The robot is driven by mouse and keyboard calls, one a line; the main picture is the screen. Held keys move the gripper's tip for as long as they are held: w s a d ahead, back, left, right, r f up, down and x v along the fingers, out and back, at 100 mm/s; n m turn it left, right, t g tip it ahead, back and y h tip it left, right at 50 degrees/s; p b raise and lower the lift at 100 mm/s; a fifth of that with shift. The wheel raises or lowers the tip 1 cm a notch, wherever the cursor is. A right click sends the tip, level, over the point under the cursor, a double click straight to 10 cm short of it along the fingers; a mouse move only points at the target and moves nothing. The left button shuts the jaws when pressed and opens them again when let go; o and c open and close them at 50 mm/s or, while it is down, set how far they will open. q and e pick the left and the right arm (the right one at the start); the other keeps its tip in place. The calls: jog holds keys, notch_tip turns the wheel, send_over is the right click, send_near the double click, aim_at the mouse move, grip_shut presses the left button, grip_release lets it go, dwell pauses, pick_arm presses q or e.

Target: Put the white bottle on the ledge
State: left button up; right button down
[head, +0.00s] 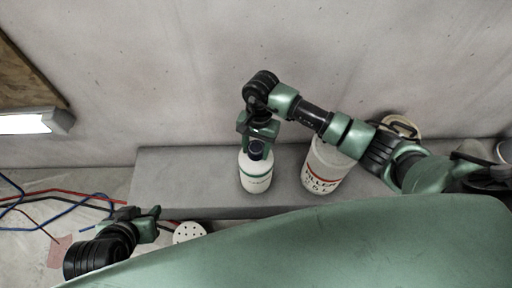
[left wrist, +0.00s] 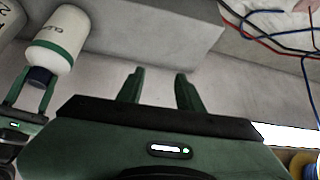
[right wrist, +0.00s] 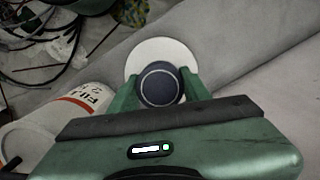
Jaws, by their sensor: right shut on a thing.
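The white bottle (head: 256,172) has a green stripe and a dark blue cap and is upright at the grey ledge (head: 200,163) along the wall. I cannot tell whether its base touches the ledge. My right gripper (head: 258,143) is above it, with its fingers shut around the dark cap (right wrist: 160,84) in the right wrist view. The bottle (left wrist: 60,38) also shows in the left wrist view with the right gripper's fingers at its cap. My left gripper (head: 148,216) is apart from the bottle, in front of the ledge at the left, open and empty; its two fingers (left wrist: 160,88) stand apart.
A white filler bucket (head: 327,165) with a red band stands right of the bottle, under my right arm. Red and blue cables (head: 60,195) lie on the floor at left. A white perforated disc (head: 188,232) is near my left gripper. A lit lamp (head: 35,122) is at far left. The ledge's left part is clear.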

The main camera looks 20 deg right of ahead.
pick_arm(q)
jog(key=shift+w+d+r, duration=0.1)
jog(key=shift+w, duration=0.2)
pick_arm(e)
jog(key=c, duration=0.7)
grip_release()
pick_arm(q)
jog(key=shift+w+d+r+t, duration=0.1)
jog(key=shift+w+r+t, duration=0.1)
jog(key=shift+t, duration=0.1)
pick_arm(e)
jog(key=r, duration=0.2)
jog(key=r+p, duration=0.1)
jog(key=r, duration=0.2)
jog(key=shift+w+d+r, duration=0.3)
jog(key=shift+w+r, duration=0.05)
pick_arm(q)
jog(key=s+a+f+g+p, duration=0.1)
jog(key=s+a+g, duration=0.1)
jog(key=s, duration=0.5)
jog(key=shift+a+g+y, duration=0.15)
jog(key=shift+g+y, duration=0.25)
jog(key=shift+g, duration=0.5)
pick_arm(e)
jog(key=r, duration=0.6)
jog(key=shift+w+d+r, duration=0.15)
jog(key=shift+w+d, duration=0.05)
jog(key=shift+w, duration=0.1)
